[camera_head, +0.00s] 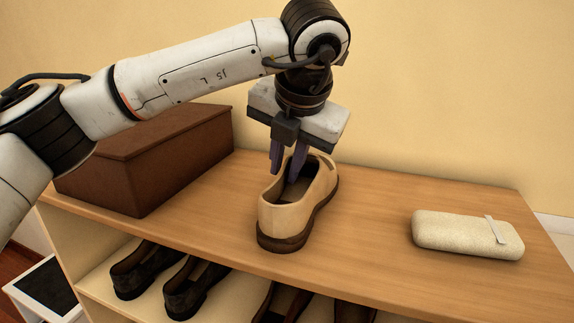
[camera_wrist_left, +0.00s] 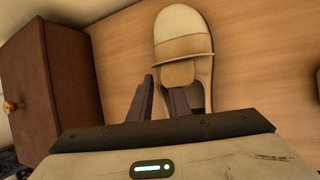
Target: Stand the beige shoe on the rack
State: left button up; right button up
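The beige shoe (camera_head: 285,217) with a brown sole stands upright on the wooden top of the rack (camera_head: 375,225), its heel toward me and its toe toward the wall. In the left wrist view the shoe (camera_wrist_left: 183,38) shows toe up. My left gripper (camera_head: 286,168) points down at the shoe's opening. Its two dark fingers are apart; in the left wrist view, one finger of the gripper (camera_wrist_left: 160,98) is by the shoe's left side and the other is over the opening. Whether they touch the shoe is hard to tell. My right gripper is not in view.
A brown box (camera_head: 150,165) stands on the top at the left, close to my left arm. A pale glasses case (camera_head: 465,236) lies at the right. Dark shoes (camera_head: 140,270) fill the shelf below. The top is clear between shoe and case.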

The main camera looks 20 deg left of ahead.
pick_arm(q)
jog(key=shift+o, duration=0.5)
jog(key=shift+s+d+f, duration=0.1)
jog(key=shift+d+f, duration=0.05)
jog(key=shift+s+d+r, duration=0.1)
jog(key=shift+d+r, duration=0.05)
jog(key=shift+r, duration=0.35)
jog(key=v, duration=1.1)
jog(key=shift+r+p, duration=0.2)
jog(key=shift+p, duration=0.25)
